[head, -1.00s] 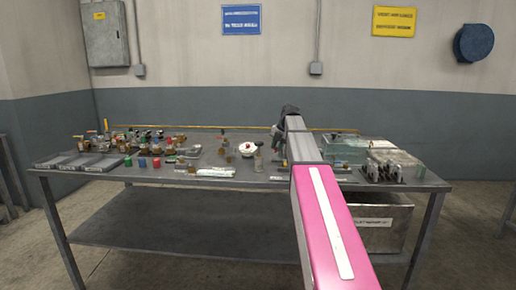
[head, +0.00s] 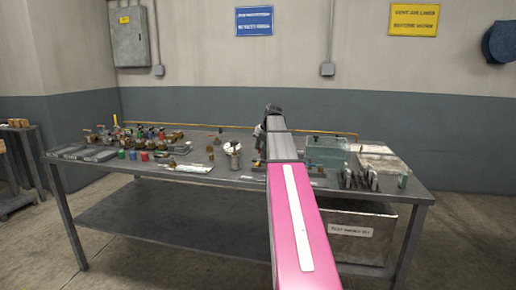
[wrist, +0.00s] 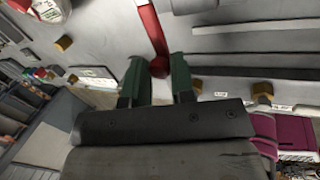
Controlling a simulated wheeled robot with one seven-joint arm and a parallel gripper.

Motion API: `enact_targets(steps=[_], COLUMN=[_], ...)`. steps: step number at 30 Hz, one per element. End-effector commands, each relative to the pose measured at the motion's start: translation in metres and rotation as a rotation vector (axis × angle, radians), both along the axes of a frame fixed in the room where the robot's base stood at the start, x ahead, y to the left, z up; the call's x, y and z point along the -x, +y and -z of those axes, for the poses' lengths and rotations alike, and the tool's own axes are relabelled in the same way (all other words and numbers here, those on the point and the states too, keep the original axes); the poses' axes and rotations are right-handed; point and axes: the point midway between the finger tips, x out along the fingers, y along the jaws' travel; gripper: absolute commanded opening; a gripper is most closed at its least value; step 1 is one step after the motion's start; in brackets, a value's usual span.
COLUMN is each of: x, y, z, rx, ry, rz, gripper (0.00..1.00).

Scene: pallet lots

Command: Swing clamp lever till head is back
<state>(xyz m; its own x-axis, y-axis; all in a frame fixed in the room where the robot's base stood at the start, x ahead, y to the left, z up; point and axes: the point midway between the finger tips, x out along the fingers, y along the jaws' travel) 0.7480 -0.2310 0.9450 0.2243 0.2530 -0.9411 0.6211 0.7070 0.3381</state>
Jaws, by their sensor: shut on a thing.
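In the head view my gripper is mostly hidden behind my own pink and grey arm, above the bench. The clamp head and body cannot be made out in either view.
The grey bench (head: 190,179) carries several small coloured parts and shallow trays at its left. A white pot (head: 232,147) stands just left of my arm.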

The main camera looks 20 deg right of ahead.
Motion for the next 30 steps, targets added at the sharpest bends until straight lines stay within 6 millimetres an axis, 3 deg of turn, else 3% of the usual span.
enact_targets(steps=[7,8,9,10,22,30], x=[-0.001,0.000,0.000,0.000,0.001,0.010], y=[-0.001,-0.001,-0.001,-0.001,-0.002,-0.013], z=[0.000,0.000,0.000,0.000,-0.007,-0.049], rx=[0.002,0.002,0.002,0.001,-0.001,0.000], ry=[0.001,0.001,0.001,0.001,0.001,-0.001], rz=[0.000,0.000,0.000,0.000,0.000,0.000], gripper=[0.00,0.30,0.43,0.49,0.49,0.49])
